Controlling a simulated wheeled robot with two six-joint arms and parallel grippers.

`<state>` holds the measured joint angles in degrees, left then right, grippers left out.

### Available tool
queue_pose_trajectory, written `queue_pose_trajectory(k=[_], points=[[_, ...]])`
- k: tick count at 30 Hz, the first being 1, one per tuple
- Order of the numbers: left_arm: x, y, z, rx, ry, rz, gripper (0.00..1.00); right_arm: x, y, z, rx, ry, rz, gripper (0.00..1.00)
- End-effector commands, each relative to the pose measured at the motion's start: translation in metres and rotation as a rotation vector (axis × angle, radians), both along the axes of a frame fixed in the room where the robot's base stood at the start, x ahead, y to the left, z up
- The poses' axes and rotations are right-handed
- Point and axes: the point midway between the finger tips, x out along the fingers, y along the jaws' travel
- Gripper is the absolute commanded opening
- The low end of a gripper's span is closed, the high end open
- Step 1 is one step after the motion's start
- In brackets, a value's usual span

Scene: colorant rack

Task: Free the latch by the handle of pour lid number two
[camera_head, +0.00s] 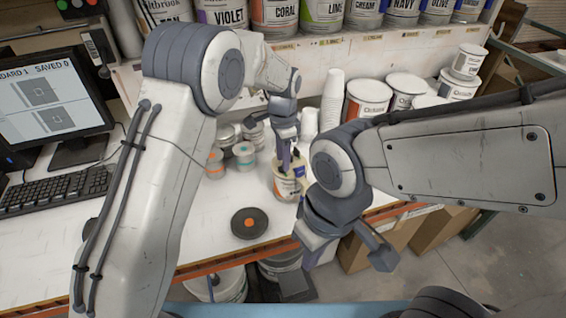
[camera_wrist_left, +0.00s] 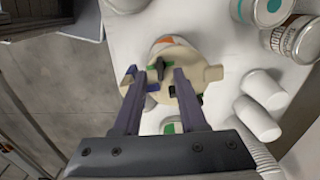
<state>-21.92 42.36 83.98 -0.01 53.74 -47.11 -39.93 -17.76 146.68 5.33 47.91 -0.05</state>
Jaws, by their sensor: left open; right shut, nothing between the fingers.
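A small can (camera_head: 287,188) with a cream pour lid stands near the front edge of the white bench, partly behind my left gripper. In the left wrist view the cream pour lid (camera_wrist_left: 181,59) has a tab at its right side, a dark and green piece (camera_wrist_left: 158,70) on top, and a blue piece at its left. No lid number is readable. My left gripper (camera_head: 285,163) is open over the lid, its two fingers (camera_wrist_left: 158,77) on either side of the dark piece; contact is unclear. My right gripper (camera_head: 381,256) is shut and empty, in front of the bench.
A black disc with an orange centre (camera_head: 249,223) lies left of the can. Small tins (camera_head: 244,155) stand behind it. Stacked white cups (camera_head: 333,98) and paint cans (camera_head: 367,97) stand at the back right. A monitor and keyboard (camera_head: 62,187) are at the left.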

Motion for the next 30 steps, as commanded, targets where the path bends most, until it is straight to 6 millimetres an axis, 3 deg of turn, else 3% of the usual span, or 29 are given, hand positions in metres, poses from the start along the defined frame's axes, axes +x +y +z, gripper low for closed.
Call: queue_pose_trajectory(k=[7, 13, 30], points=[[0.002, -0.001, 0.049, -0.003, -0.007, 0.0, 0.41, 0.0, 0.0, -0.018, 0.0, 0.0, -0.003, 0.0], [0.001, 0.0, 0.078, -0.002, -0.005, 0.0, 0.41, 0.0, 0.0, -0.023, 0.0, 0.0, -0.004, 0.0], [-0.001, -0.001, 0.086, -0.002, -0.002, 0.002, 0.41, 0.0, 0.0, -0.024, 0.0, 0.0, -0.004, 0.0]])
